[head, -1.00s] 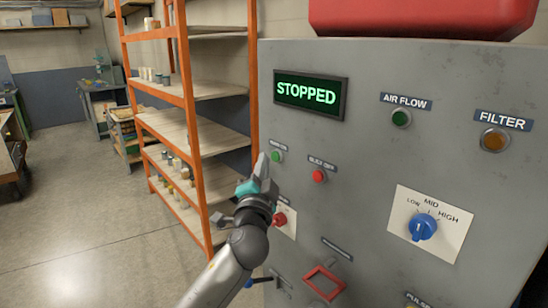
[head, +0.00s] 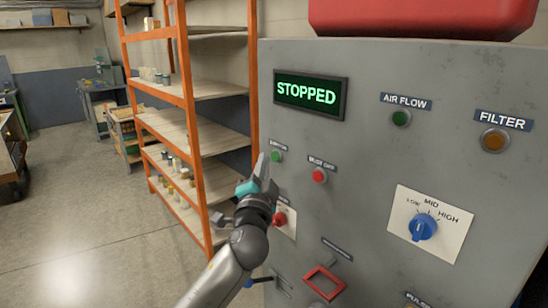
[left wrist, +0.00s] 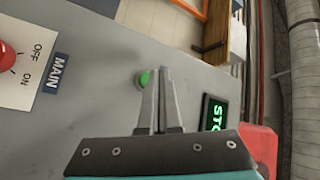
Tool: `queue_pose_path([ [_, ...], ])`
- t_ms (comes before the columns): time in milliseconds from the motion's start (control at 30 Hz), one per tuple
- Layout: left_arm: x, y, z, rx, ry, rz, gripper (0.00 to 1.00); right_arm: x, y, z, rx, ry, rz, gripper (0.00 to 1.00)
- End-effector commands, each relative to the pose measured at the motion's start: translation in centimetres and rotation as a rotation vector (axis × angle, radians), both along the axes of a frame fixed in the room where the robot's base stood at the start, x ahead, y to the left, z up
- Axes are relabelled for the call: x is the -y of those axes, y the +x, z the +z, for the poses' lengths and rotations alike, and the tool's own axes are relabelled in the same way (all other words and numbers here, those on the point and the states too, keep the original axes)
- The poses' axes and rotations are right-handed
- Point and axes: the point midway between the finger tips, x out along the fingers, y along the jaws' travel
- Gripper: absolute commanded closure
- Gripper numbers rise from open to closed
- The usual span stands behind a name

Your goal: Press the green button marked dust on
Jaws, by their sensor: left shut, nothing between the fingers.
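The green button (head: 276,157) sits on the grey cabinet front, under a small label too blurred to read surely. It also shows in the left wrist view (left wrist: 145,78), just beside my fingertips. My left gripper (head: 262,162) is shut and empty, its fingertips pointing up beside the green button. In the left wrist view the closed fingers (left wrist: 163,72) partly overlap the button's edge; I cannot tell whether they touch it. The display (head: 306,95) reads STOPPED in green letters. My right gripper is not in view.
A red button (head: 319,176), labelled DUST OFF, sits right of the green one. A red MAIN knob (head: 280,219) lies below. An air flow lamp (head: 401,118), an amber filter lamp (head: 495,140) and a blue dial (head: 423,228) are further right. An orange shelf (head: 190,100) stands left.

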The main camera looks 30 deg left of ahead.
Motion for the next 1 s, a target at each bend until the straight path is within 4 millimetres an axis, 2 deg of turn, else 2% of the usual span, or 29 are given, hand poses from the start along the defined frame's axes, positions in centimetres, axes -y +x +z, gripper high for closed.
queue_pose_path([
  [1000,0.35,0.82,0.01,0.000,0.000,0.000,1.00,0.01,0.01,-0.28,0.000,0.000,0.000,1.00],
])
